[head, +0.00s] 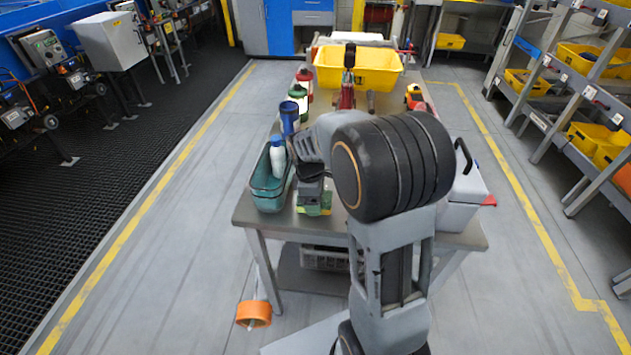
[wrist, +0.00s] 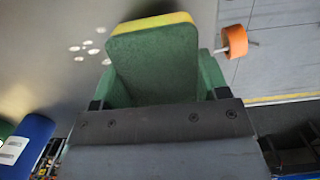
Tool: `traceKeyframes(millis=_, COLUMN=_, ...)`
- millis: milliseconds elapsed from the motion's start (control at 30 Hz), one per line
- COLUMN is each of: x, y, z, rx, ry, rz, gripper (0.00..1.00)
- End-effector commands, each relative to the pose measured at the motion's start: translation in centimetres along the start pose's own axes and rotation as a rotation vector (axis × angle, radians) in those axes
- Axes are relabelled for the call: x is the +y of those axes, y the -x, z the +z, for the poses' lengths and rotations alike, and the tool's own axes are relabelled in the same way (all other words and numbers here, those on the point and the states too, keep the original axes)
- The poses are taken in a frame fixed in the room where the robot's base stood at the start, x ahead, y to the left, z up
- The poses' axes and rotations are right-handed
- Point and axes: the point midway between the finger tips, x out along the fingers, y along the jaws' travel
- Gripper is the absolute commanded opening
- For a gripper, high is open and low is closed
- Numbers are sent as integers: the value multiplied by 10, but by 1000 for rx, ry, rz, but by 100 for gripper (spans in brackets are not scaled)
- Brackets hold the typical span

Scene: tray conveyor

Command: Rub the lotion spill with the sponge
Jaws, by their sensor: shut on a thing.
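The sponge, green with a yellow layer, stands between the fingers of my gripper in the wrist view (wrist: 155,60); it also shows in the head view (head: 316,210). My gripper (wrist: 160,88) is shut on it, over the near left part of the metal table (head: 248,212). I cannot make the spill out in the head view. Whether the sponge touches the table is unclear.
A teal bin (head: 268,201) with a white bottle (head: 277,160) stands left of my gripper. A yellow crate (head: 358,75) is at the back, a white cooler (head: 466,190) at right. An orange wheel-like object (head: 253,314) is below the table's edge.

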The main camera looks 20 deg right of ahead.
Motion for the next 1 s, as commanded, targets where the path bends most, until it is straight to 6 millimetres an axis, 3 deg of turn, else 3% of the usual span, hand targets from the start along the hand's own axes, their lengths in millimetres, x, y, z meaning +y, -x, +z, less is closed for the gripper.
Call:
traceKeyframes(millis=500, x=0, y=51, z=4, rx=1, ry=5, rz=2, gripper=46)
traceKeyframes(millis=1000, x=-1, y=54, z=4, rx=0, ry=5, rz=2, gripper=46)
